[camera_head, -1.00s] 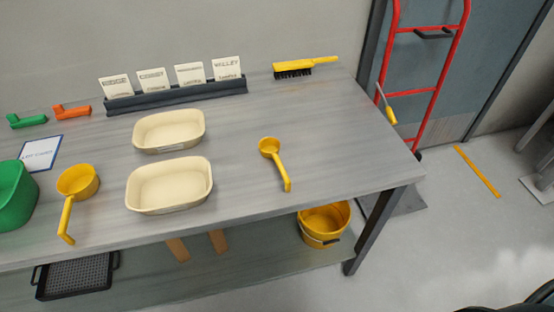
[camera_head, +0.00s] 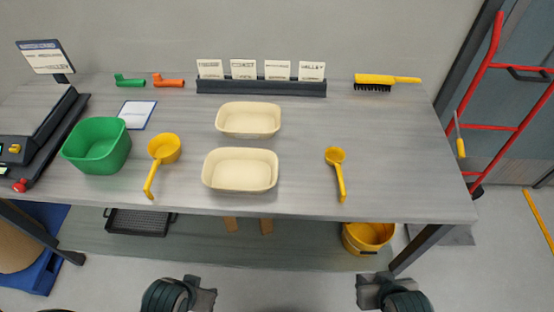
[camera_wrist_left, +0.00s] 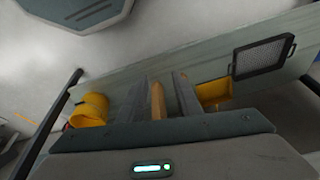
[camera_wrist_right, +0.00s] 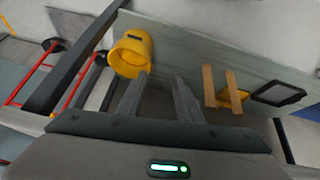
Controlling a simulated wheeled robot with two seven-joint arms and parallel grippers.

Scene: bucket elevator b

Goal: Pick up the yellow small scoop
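The small yellow scoop (camera_head: 336,157) lies on the grey table, right of the cream trays, with its handle toward the front edge. A larger yellow scoop (camera_head: 165,149) lies further left, beside the green bin. My right gripper (camera_head: 370,291) is at the bottom of the head view, in front of the table and apart from the small scoop. Its fingers stand apart and empty in the right wrist view (camera_wrist_right: 158,88). My left gripper (camera_head: 200,297) is also in front of the table, its fingers apart and empty in the left wrist view (camera_wrist_left: 162,88). Neither wrist view shows the small scoop.
Two cream trays (camera_head: 249,105) stand mid-table, and a green bin (camera_head: 97,165) at left. A card rack (camera_head: 262,90) and a yellow brush (camera_head: 375,80) are at the back. A yellow bucket (camera_head: 368,238) is under the table. The tabletop right of the small scoop is clear.

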